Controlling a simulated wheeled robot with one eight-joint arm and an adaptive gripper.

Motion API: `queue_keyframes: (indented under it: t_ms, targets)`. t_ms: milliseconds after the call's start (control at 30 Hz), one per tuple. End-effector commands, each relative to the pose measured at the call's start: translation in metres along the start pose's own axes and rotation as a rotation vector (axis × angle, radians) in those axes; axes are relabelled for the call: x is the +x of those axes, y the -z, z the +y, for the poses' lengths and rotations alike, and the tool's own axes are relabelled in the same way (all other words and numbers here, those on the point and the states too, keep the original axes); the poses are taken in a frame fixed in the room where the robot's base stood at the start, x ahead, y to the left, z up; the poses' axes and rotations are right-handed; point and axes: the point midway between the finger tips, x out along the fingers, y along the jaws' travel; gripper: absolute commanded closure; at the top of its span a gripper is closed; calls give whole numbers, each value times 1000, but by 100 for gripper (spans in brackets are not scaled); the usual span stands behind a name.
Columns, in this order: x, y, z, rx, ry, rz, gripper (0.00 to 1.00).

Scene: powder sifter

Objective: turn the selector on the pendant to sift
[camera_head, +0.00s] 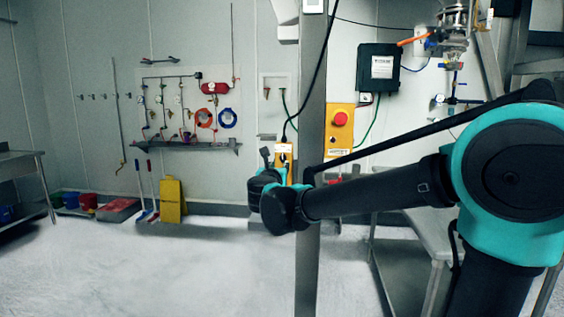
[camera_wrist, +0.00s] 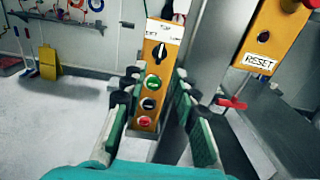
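The pendant (camera_wrist: 165,68) is a narrow yellow box hanging upright. In the wrist view its black selector knob (camera_wrist: 159,51) sits near the top, under a white label strip that I cannot read. Below it are a green button (camera_wrist: 153,82), a black button (camera_wrist: 149,103) and a red button (camera_wrist: 144,121). My gripper (camera_wrist: 157,75) is open, with one finger on each side of the pendant's picture, below the selector. I cannot tell whether the fingers touch it. In the head view the pendant (camera_head: 284,150) hangs from a black cable, its lower part hidden behind my gripper (camera_head: 271,158).
A grey post (camera_head: 308,260) stands just right of the pendant. Beyond it is a yellow box labelled RESET (camera_wrist: 262,42), with a red emergency button (camera_head: 340,118). A red handle (camera_wrist: 232,103) shows below it. A steel table (camera_head: 405,235) stands at right.

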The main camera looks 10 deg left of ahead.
Motion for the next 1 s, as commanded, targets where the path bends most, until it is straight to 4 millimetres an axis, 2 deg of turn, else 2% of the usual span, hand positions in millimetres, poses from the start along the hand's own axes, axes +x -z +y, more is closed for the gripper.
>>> queue_keyframes:
  t_ms: [33,200,400,600,833,867,1000]
  targets:
    - [11,0,0,0,2,0,71]
    - [43,0,-1,-1,3,0,71]
    - [69,0,0,-1,0,0,71]
    - [78,0,0,-1,-1,0,71]
    - [78,0,0,-1,-1,0,71]
    - [78,0,0,-1,-1,0,72]
    - [78,0,0,-1,-1,0,90]
